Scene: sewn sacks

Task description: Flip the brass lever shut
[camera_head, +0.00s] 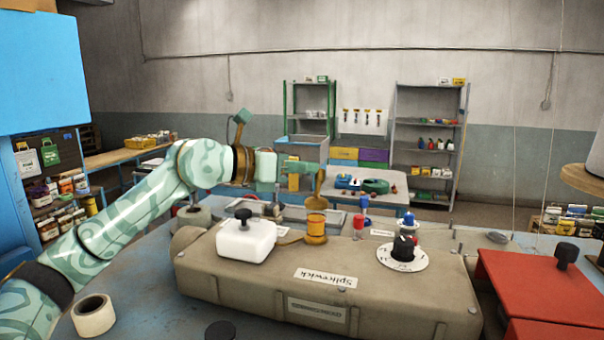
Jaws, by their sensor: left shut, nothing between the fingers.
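The brass lever (319,190) stands roughly upright on a round brass base (315,225) on top of a long beige housing (230,280). A flat brass piece reaches left from the base toward a white block with a black knob (247,238). My left gripper (322,172) is shut and empty, with its green fingers pointing right, at the upper end of the lever. I cannot tell whether the fingertips touch the lever. My right gripper is not in view.
A black and red knob on a white dial (403,252) sits right of the lever. Small red and blue bottles (360,222) stand just behind it. Red panels (530,290) are at the right, and a tape roll (93,315) lies at the lower left.

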